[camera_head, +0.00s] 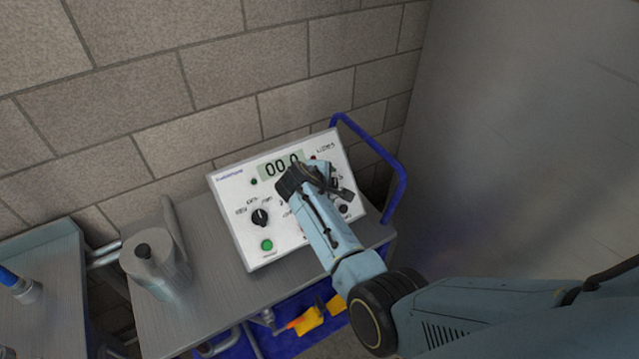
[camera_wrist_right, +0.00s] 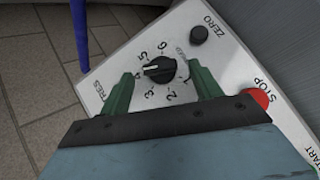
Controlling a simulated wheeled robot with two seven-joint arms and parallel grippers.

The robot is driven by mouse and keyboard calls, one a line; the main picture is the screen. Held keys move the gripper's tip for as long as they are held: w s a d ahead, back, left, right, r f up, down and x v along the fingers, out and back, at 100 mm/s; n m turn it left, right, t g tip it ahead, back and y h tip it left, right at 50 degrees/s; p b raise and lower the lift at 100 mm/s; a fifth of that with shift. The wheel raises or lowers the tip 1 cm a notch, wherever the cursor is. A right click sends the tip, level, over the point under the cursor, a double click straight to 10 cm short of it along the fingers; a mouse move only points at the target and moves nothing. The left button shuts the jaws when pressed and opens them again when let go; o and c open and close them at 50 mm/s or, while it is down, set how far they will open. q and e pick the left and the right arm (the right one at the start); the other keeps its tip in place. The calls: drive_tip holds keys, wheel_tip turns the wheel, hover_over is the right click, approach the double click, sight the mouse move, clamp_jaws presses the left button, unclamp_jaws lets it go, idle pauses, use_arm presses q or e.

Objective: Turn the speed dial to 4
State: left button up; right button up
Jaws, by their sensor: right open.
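The speed dial (camera_wrist_right: 159,70) is a black round knob ringed by the numbers 1 to 6 on a white control panel. It shows in the right wrist view. A pale mark on its left side seems to face toward the 4, but it is too small to be sure. My right gripper (camera_wrist_right: 165,84) is open, with its green fingers on either side of the dial and gaps between. Whether the fingertips reach down around the knob I cannot tell. In the head view the right gripper (camera_head: 318,182) covers the dial's part of the control panel (camera_head: 237,237). My left gripper is out of view.
The panel also has a display (camera_head: 281,166) reading 00.0, a black selector knob (camera_head: 260,216), a green button (camera_head: 266,246), a red STOP button (camera_wrist_right: 260,99) and a black ZERO knob (camera_wrist_right: 199,34). A metal cylinder (camera_head: 155,268) stands left on the cart. A brick wall is behind.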

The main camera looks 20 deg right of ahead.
drive_tip(key=v, duration=1.2)
drive_tip(key=shift+p, duration=0.45)
